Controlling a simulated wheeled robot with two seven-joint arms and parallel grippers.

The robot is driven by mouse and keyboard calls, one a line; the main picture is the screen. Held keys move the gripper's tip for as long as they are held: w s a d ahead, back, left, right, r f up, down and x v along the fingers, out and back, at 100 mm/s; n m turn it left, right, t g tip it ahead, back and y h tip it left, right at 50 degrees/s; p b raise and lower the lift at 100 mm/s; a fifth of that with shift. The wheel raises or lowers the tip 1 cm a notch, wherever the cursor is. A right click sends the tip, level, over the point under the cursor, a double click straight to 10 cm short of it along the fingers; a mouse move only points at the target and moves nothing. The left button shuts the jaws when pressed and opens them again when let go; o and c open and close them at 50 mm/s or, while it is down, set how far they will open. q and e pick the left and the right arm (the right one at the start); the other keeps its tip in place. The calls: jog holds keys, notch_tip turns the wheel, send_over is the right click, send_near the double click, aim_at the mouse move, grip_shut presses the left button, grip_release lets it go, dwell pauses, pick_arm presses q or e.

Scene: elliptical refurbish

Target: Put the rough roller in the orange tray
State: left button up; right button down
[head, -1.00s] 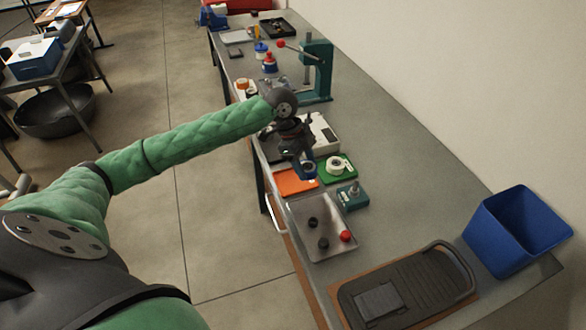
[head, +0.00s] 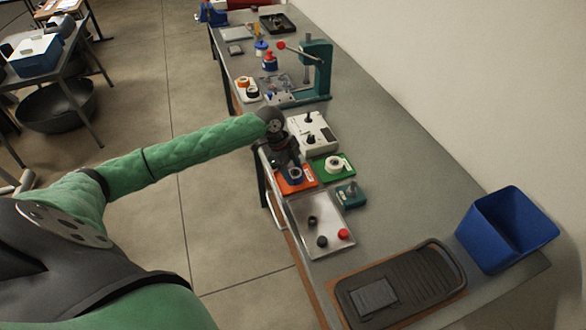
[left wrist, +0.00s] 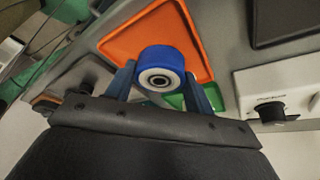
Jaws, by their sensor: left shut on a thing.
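The rough roller (left wrist: 161,62) is a blue wheel with a white hub. In the left wrist view it sits between the two fingers of my left gripper (left wrist: 161,84), which is shut on it. In the head view the roller (head: 295,174) shows over the orange tray (head: 284,188), at the table's near edge. The tray (left wrist: 128,43) also shows behind the roller in the left wrist view. I cannot tell whether the roller touches the tray floor. In the head view my left gripper (head: 290,166) comes in from the left above the tray. My right gripper is not in view.
A green tray (head: 318,172) with a white roller (head: 336,162) stands just right of the orange tray. A white box with black knobs (head: 325,137) is behind. A metal tray (head: 306,238) with small knobs and a teal block (head: 351,194) are in front.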

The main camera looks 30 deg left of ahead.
pick_arm(q)
jog(key=shift+f, duration=0.1)
jog(key=o, duration=1.1)
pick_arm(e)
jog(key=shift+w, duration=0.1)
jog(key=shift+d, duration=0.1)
pick_arm(q)
jog(key=shift+a+r, duration=0.1)
jog(key=shift+r, duration=0.3)
jog(key=b+v, duration=0.2)
jog(key=v, duration=0.2)
jog(key=shift+b+v, duration=1.05)
jog(key=shift+v, duration=2.65)
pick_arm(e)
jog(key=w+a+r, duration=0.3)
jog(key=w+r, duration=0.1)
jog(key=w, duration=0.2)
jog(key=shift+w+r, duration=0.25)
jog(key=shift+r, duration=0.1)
